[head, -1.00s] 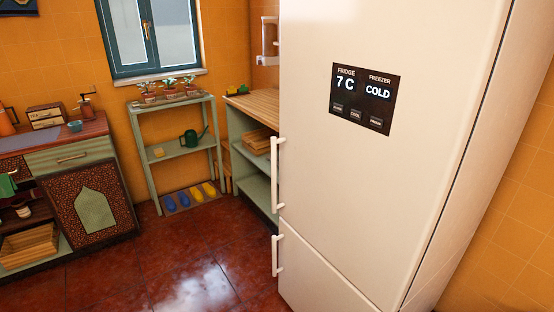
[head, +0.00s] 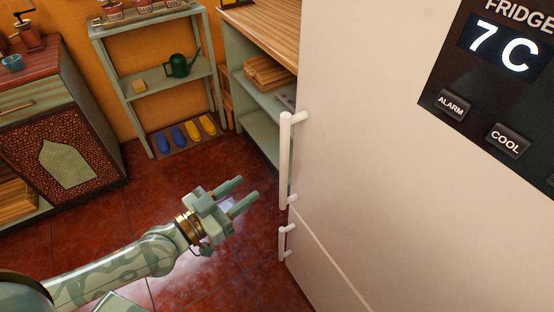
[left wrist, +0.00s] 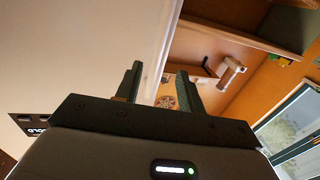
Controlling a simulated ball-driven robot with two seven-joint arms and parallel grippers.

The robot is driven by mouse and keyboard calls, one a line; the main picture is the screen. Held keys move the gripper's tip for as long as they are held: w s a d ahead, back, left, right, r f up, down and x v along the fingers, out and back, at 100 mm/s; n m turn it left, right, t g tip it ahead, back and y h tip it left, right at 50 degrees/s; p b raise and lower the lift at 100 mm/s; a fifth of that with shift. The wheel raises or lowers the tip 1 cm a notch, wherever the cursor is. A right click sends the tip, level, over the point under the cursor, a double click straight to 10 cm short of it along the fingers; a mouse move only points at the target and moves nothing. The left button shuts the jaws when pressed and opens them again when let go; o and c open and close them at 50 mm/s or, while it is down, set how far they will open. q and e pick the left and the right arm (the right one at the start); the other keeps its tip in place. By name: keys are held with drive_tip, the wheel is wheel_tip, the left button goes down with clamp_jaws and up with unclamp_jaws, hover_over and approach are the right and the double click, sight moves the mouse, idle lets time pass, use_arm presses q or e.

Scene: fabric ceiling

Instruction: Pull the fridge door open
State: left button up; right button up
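The white fridge (head: 370,140) fills the right side of the head view, and its upper door looks shut. The upper door has a long white vertical handle (head: 286,160) at its left edge. My left gripper (head: 249,189) is open and empty, to the left of the handle's lower part in the picture, with its fingers pointing right toward it and not touching it. In the left wrist view its two fingers (left wrist: 158,82) stand apart, with a pale fridge surface (left wrist: 85,45) behind and to the left. My right gripper is not in view.
A shorter white handle (head: 283,243) is on the lower door. A green shelf unit with a wooden top (head: 262,30) stands beyond the fridge. A plant rack (head: 150,60) with shoes below and a cabinet (head: 60,150) are at the left. The red tiled floor (head: 215,265) is clear.

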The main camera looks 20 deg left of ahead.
sight(281, 164)
use_arm(q)
drive_tip(key=x, duration=1.3)
drive_tip(key=shift+s, duration=0.1)
clamp_jaws()
